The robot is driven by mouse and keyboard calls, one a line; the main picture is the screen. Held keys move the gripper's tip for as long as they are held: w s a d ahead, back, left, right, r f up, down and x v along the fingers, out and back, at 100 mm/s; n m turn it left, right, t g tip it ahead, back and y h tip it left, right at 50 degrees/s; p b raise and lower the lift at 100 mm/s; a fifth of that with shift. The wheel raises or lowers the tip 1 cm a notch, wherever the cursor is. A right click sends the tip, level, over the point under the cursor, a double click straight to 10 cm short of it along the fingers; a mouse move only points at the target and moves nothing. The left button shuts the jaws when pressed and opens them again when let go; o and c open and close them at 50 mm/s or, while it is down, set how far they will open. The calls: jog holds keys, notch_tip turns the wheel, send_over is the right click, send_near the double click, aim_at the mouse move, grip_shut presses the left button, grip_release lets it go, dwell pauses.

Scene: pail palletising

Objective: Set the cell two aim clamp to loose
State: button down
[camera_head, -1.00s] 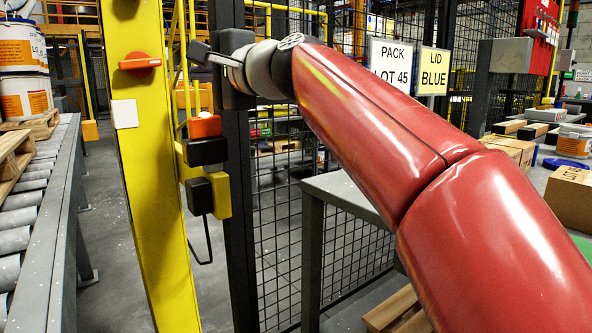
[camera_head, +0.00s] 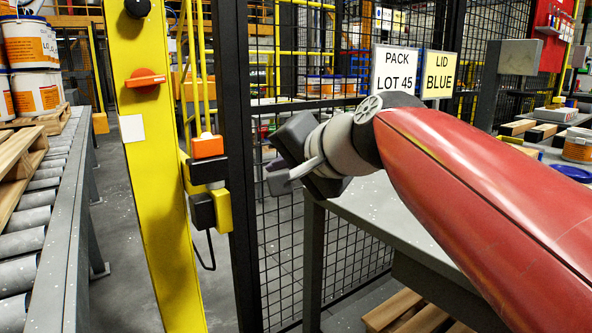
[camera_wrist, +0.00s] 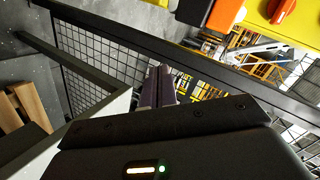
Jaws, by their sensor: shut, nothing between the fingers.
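A red-orange turn handle (camera_head: 146,79) sits on the yellow post (camera_head: 155,200), lying roughly level. A black knob (camera_head: 137,8) is above it at the picture's top edge. An orange block (camera_head: 207,146) and black and yellow blocks (camera_head: 222,209) are mounted beside the post. I cannot tell for sure which part is the aim clamp. My gripper (camera_head: 276,181) is shut and empty, right of these blocks and apart from them, in front of the mesh. The wrist view shows the shut fingers (camera_wrist: 159,75), with the orange block (camera_wrist: 225,14) and handle (camera_wrist: 283,10) at its top edge.
A dark fence post (camera_head: 235,120) and black mesh (camera_head: 275,240) stand right of the yellow post. A roller conveyor (camera_head: 35,210) with pallets and pails runs along the left. A grey table (camera_head: 375,215) lies under my arm. Signs (camera_head: 397,70) hang behind.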

jog(key=shift+s+d+f+n+h+p, duration=0.35)
jog(key=shift+s+d+f, duration=0.4)
jog(key=shift+d+f, duration=0.25)
